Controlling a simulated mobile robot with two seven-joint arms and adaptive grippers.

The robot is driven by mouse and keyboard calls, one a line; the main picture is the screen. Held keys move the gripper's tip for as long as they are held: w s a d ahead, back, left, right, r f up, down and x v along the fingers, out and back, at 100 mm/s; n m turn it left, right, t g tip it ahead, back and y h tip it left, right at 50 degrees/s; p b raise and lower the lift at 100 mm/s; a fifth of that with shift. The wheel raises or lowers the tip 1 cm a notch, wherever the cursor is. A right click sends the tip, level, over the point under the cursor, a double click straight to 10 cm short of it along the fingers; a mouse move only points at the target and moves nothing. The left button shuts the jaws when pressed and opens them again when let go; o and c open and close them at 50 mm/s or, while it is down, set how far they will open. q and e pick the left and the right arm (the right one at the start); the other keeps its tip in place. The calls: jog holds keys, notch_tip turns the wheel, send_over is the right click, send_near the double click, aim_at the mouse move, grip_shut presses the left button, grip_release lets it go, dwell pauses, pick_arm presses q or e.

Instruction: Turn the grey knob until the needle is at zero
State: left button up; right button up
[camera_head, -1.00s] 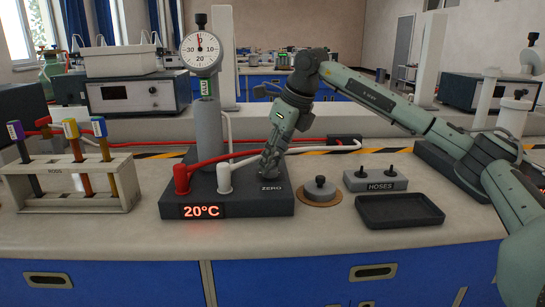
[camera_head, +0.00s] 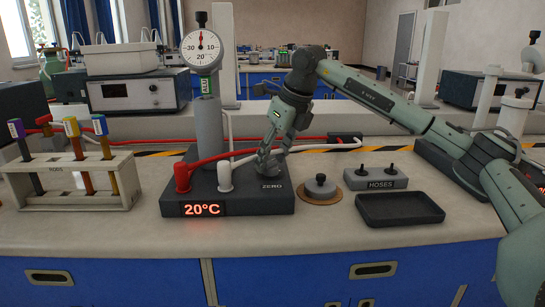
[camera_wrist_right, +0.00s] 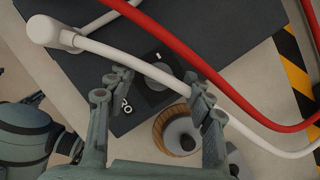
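Whether the fingertips are level with the knob I cannot tell. The round gauge (camera_head: 202,50) stands on a grey post, its needle pointing up, at or very near zero. My left gripper is not in view.
A red hose (camera_wrist_right: 185,50) and a white hose (camera_wrist_right: 150,72) run close by the knob and fingers. A round grey weight on a wooden disc (camera_head: 320,190), a HOSES block (camera_head: 380,180) and a black tray (camera_head: 400,209) lie to the right. A rod rack (camera_head: 75,195) stands left.

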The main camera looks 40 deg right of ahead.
jog(key=v, duration=1.2)
jog(key=shift+s+f, duration=0.1)
dwell(0.4)
